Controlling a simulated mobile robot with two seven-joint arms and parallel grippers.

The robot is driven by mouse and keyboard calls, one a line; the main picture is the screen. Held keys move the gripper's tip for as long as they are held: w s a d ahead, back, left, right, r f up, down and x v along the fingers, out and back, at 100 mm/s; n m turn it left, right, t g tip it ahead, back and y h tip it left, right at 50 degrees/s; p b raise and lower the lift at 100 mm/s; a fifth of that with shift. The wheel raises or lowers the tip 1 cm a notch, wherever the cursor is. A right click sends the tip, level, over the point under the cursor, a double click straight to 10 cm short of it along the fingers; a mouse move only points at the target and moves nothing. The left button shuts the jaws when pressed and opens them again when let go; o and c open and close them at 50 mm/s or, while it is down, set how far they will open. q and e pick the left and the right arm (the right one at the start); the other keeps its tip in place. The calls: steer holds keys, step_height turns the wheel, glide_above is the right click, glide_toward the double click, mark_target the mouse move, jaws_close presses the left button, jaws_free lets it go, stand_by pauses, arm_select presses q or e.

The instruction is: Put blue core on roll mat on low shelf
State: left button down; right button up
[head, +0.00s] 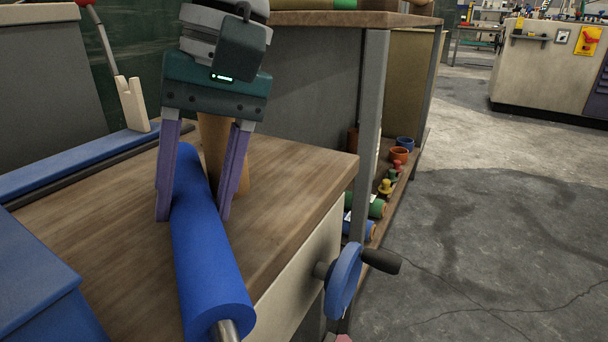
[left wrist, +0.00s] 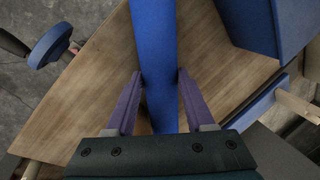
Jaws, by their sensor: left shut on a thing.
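The blue core (head: 205,255), a long blue cylinder with a metal rod end, lies along the wooden worktop. My left gripper (head: 194,218) points down with its purple fingers on both sides of the core, shut on it. In the left wrist view the blue core (left wrist: 154,60) passes between the fingers of my left gripper (left wrist: 158,75). The low shelf (head: 408,167) is under the bench to the right and holds blue and green rolls and small coloured pieces. I cannot make out a roll mat there. My right gripper is in neither view.
The wooden worktop (head: 285,165) is mostly bare, with a tan cone (head: 213,140) behind the gripper. A blue handwheel (head: 343,280) juts from its front. A grey bench post (head: 371,120) stands before the low shelf. The concrete floor (head: 500,240) at right is clear.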

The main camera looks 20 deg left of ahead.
arm_select(q)
steer(key=shift+s+f, duration=0.1)
steer(key=shift+f, duration=0.15)
steer(key=shift+c, duration=1.3)
jaws_free()
